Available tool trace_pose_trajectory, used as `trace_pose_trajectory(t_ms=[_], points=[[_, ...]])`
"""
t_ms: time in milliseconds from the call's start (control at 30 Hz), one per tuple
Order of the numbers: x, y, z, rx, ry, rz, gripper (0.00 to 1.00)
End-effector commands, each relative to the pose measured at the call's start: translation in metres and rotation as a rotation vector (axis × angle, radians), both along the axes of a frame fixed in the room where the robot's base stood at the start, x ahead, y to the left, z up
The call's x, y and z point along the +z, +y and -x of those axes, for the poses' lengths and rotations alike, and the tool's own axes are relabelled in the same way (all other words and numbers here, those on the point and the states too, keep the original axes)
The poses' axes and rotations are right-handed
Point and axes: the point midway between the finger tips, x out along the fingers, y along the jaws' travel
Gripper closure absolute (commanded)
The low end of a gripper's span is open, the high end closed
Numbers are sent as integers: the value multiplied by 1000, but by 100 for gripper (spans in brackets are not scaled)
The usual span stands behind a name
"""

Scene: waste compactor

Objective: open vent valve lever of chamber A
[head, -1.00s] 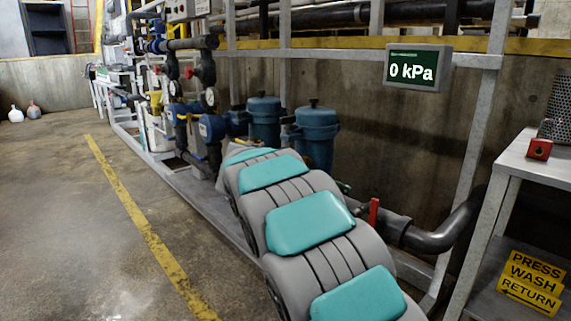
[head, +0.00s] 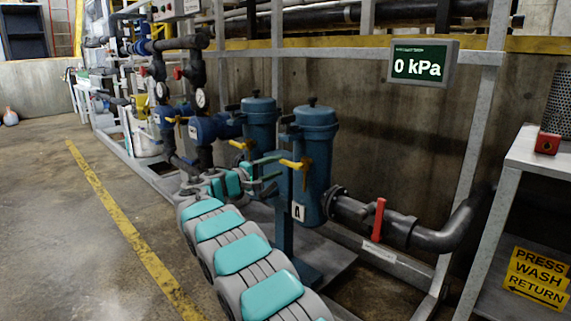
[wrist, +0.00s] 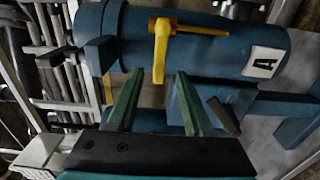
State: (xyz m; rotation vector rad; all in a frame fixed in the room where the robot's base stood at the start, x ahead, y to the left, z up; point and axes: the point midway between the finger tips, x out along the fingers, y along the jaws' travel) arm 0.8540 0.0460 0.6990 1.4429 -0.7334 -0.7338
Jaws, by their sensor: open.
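Chamber A is a blue cylinder (head: 316,160) with a white "A" plate (head: 298,212); it lies sideways across the wrist view (wrist: 215,42). Its yellow lever (head: 291,164) sticks out towards my gripper in the head view. In the wrist view the yellow lever (wrist: 160,52) points down from its pivot, with a thin yellow stem running right. My gripper (wrist: 158,76) is open, its two green fingers either side of the lever's free end. Gaps show on both sides, and contact is not evident. My gripper (head: 281,166) also shows in the head view beside the chamber.
A second blue chamber (head: 259,130) stands left of chamber A. A red lever (head: 378,219) sits upright on the dark pipe at right. The display (head: 420,67) reads 0 kPa. A metal table (head: 535,155) stands at right. Open floor lies left of the yellow line.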

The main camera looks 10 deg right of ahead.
Motion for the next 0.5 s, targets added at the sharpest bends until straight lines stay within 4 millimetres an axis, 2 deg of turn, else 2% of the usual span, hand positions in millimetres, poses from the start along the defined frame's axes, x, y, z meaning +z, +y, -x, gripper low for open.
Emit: trace_pose_trajectory(t_ms=[200, 500], points=[[1, -27, -18, -4, -2, -1, 49], [1, -40, -28, -1, 0, 0, 49]])
